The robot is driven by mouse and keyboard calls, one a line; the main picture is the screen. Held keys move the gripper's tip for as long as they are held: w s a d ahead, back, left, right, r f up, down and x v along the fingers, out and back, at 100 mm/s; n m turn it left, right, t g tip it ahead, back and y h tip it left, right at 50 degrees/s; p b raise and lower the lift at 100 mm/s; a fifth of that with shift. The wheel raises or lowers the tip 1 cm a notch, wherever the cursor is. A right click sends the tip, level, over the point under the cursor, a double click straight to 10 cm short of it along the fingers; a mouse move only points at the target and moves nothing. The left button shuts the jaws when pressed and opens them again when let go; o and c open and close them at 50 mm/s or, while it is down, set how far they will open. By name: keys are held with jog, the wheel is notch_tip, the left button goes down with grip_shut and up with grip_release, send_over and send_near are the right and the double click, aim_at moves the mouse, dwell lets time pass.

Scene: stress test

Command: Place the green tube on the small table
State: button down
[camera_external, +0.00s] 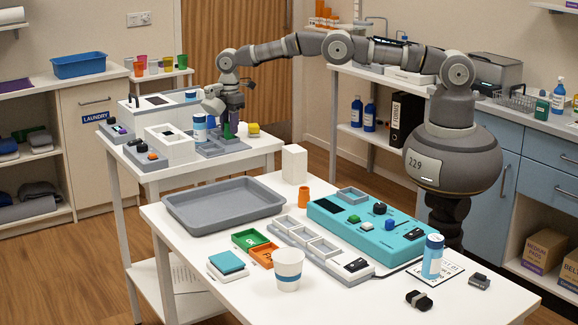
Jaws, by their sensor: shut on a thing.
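My gripper (232,120) is over the white table at the back left, pointing down, with its dark fingers shut. A green tube (228,131) shows upright at the fingertips; its upper part is hidden by them. It is just above or touching the grey device (215,147) on that table; I cannot tell which. The white back-left table (172,175) is smaller than the front table. A small stand (178,73) with coloured cups is farther back against the wall; I cannot tell which one is the small table.
A blue-and-white bottle (200,130), white boxes and a yellow block (253,130) crowd around my gripper. The front table holds a grey tray (225,204), a teal panel (362,228), a white cup (288,268) and an orange cup (304,196).

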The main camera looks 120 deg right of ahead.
jog(key=shift+f, duration=0.5)
jog(key=c, duration=0.7)
grip_release()
